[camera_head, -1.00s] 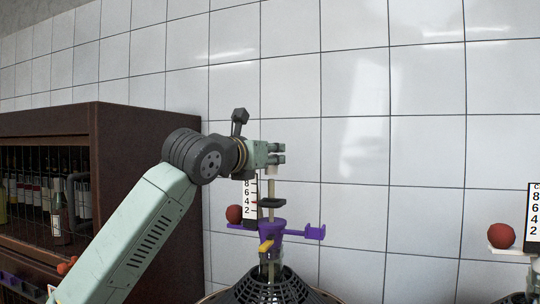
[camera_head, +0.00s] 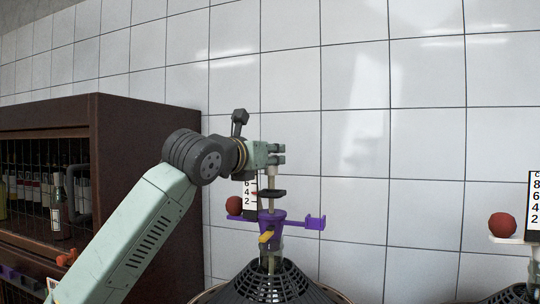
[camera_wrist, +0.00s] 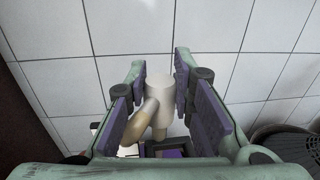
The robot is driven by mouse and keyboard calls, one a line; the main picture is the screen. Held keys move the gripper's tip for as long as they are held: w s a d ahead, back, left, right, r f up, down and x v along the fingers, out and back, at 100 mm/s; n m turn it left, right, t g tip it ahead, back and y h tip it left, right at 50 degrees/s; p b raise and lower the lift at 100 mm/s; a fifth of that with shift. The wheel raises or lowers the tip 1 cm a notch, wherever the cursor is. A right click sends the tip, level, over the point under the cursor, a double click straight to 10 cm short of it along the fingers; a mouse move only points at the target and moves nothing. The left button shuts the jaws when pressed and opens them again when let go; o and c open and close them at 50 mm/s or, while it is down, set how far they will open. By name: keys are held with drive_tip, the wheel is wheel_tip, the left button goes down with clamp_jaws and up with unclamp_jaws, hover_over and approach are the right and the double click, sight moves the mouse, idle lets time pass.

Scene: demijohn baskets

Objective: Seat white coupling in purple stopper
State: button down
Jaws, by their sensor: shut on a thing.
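The white coupling (camera_head: 272,174) is upright under my gripper (camera_head: 280,154) in the head view. In the wrist view the coupling (camera_wrist: 159,104) is a pale cylinder with a slanted side branch, between the purple-padded fingers of my gripper (camera_wrist: 161,100), which is shut on it. The purple stopper (camera_head: 271,228) is below, with a black flat piece (camera_head: 269,193) above it and a yellow part on its front. The coupling's lower end reaches down close to the black piece; whether they touch I cannot tell. In the wrist view the stopper is mostly hidden.
A black basket (camera_head: 270,288) stands under the stopper. A red ball (camera_head: 234,205) and a numbered scale (camera_head: 250,199) sit left of the stopper. Another red ball (camera_head: 502,225) and scale (camera_head: 534,205) are at right. A dark bottle cabinet (camera_head: 150,120) stands left; a tiled wall is behind.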

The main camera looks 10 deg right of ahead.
drive_tip(key=shift+f, duration=0.2)
drive_tip(key=c, duration=1.3)
unclamp_jaws()
drive_tip(key=shift+r, duration=0.1)
drive_tip(key=v, duration=1.2)
